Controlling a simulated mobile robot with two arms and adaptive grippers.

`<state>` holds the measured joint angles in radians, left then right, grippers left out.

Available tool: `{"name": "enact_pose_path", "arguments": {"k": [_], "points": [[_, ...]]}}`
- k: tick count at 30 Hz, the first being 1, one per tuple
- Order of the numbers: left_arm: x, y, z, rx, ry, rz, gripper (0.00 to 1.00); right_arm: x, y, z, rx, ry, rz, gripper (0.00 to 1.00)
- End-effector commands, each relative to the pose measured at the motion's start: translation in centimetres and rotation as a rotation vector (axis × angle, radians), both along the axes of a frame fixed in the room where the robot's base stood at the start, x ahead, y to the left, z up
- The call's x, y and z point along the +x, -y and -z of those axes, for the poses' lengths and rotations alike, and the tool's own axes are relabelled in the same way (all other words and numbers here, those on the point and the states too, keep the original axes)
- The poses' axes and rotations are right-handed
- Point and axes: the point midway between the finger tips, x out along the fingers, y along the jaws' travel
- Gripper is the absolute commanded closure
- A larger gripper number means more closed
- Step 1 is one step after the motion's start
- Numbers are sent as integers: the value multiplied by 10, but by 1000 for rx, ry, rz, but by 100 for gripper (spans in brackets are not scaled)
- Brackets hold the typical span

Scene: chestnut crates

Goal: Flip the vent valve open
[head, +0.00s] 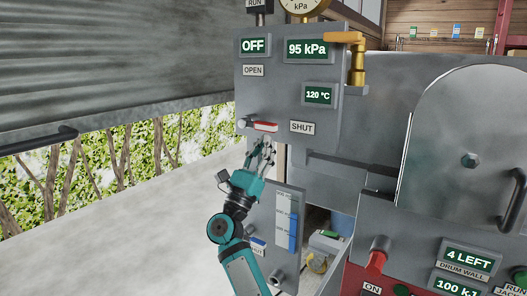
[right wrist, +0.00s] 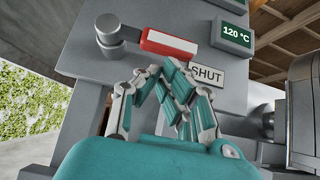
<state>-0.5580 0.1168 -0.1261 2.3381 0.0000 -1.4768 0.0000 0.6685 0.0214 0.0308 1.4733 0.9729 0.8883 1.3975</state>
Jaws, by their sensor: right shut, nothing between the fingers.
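The vent valve (head: 265,127) is a red lever with a white edge, on a grey round pivot at the lower left of the grey panel (head: 275,92). It lies nearly level and points right, toward the SHUT label (head: 302,127); the OPEN label (head: 253,70) is above. In the right wrist view the lever (right wrist: 165,43) shows just beyond the fingers. My right gripper (head: 266,147) is just below the lever, shut and empty. In the right wrist view its fingertips (right wrist: 160,70) are close under the lever; whether they touch it I cannot tell. My left gripper is out of view.
The panel has OFF, 95 kPa and 120 °C displays. A brass valve with an orange handle (head: 345,38) sticks out at its upper right. A grey drum door (head: 465,145) and a red knob (head: 375,262) are at the right. Open floor (head: 110,220) lies left.

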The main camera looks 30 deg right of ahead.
Motion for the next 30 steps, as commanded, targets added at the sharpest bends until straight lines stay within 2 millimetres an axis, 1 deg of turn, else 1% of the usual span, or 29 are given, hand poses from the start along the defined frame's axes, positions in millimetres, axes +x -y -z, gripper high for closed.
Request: {"name": "enact_pose_path", "arguments": {"k": [13, 20, 30], "points": [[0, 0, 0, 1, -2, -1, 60, -1, 0, -1, 0, 1, -1, 100], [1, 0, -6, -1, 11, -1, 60, -2, 0, -3, 0, 0, -1, 100], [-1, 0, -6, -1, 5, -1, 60, -3, 1, -5, 0, -1, -1, 100]]}}
